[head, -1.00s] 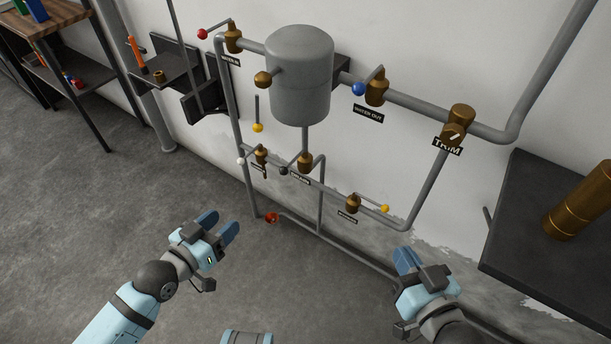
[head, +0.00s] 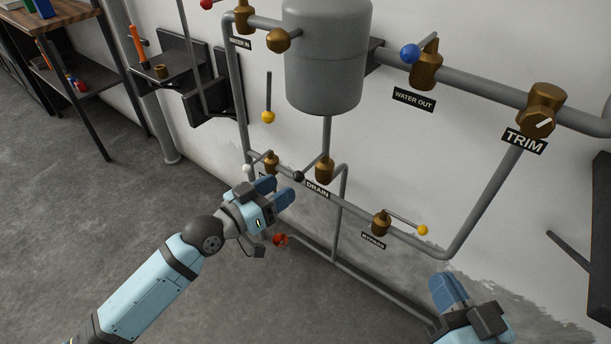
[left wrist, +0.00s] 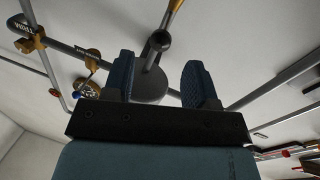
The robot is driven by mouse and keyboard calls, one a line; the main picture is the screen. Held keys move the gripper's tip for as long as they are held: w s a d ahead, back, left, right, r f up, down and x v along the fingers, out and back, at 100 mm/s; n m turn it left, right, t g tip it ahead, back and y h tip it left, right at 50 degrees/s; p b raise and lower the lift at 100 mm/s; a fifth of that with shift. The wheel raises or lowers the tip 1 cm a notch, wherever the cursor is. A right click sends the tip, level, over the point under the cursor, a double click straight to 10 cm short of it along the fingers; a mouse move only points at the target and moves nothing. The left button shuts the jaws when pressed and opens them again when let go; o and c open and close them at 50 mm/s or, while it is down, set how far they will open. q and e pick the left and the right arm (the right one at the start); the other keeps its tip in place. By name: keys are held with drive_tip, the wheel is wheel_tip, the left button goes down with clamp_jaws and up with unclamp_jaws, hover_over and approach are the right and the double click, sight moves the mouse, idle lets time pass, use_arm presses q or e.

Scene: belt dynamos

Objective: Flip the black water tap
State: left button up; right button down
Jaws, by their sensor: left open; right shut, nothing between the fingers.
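The black water tap is a lever with a black ball (head: 298,176) on its end, joined to a brass valve (head: 324,170) above the DRAIN label (head: 317,189). The lever points left and slightly down from the valve. My left gripper (head: 281,189) is open, just left of and below the black ball in the head view. In the left wrist view, the dark ball (left wrist: 159,40) shows ahead of the two spread fingers, roughly between them; I cannot tell the exact gap. My right gripper (head: 450,289) is shut and empty at the lower right, apart from the pipes.
A white-ball lever (head: 247,168) is close to the left gripper. A red valve handle (head: 280,240) is below it. A yellow-ball lever (head: 422,230) is at the BYPASS valve. The grey tank (head: 326,60) hangs above. Floor at left is clear.

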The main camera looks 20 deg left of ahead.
sight(305, 171)
use_arm(q)
drive_tip(key=b+x, duration=0.1)
drive_tip(key=x, duration=0.6)
drive_tip(key=shift+w+d+b, duration=0.2)
drive_tip(key=shift+w+b, duration=0.15)
drive_tip(key=shift+b, duration=0.05)
use_arm(e)
wheel_tip(305, 171, down, 3)
drive_tip(key=shift+a+f+g, duration=0.1)
drive_tip(key=shift+a+g, duration=0.05)
drive_tip(key=shift+g, duration=0.45)
use_arm(q)
drive_tip(key=shift+c, duration=0.4)
clamp_jaws()
